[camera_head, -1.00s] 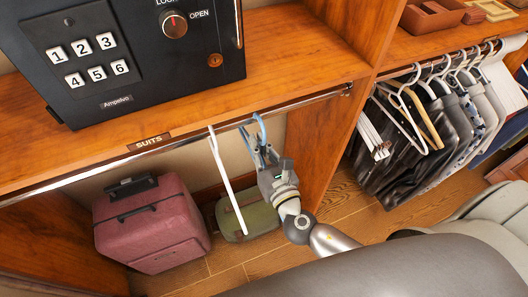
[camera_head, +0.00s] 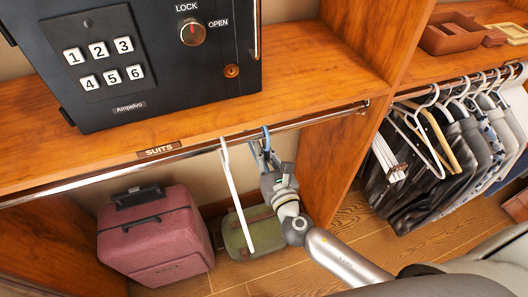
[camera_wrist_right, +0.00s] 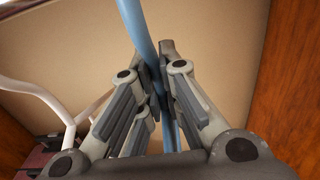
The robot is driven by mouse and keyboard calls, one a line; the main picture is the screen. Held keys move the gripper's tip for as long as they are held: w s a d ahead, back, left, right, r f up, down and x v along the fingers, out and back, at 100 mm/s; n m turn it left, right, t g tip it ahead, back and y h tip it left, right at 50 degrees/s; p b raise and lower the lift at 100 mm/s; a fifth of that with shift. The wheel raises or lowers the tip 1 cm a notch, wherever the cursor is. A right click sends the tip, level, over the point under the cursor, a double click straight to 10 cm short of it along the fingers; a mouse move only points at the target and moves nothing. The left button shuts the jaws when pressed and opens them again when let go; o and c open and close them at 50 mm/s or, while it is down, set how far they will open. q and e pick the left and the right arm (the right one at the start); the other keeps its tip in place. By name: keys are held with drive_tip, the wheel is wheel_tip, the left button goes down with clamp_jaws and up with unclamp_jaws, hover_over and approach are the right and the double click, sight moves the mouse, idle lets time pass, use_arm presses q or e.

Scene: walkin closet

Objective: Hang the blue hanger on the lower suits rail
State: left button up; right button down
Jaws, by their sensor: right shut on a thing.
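The blue hanger (camera_head: 266,137) is at the lower suits rail (camera_head: 330,114), a metal bar under the shelf with the SUITS label (camera_head: 159,150). Its hook top overlaps the rail in the head view; I cannot tell whether it bears on it. My right gripper (camera_head: 264,160) is just below the rail, shut on the blue hanger. The wrist view shows the blue bar (camera_wrist_right: 136,24) running down between the fingers (camera_wrist_right: 158,90). Most of the hanger is hidden by the gripper. My left gripper is not in view.
A white hanger (camera_head: 232,190) hangs on the rail just left of my gripper. A black safe (camera_head: 130,60) stands on the shelf above. A pink suitcase (camera_head: 155,238) and green bag (camera_head: 250,232) are below. A wooden divider (camera_head: 330,170) stands right, with clothes (camera_head: 440,170) beyond.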

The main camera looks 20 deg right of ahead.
drive_tip(key=c, duration=1.5)
unclamp_jaws()
drive_tip(key=shift+c, duration=0.2)
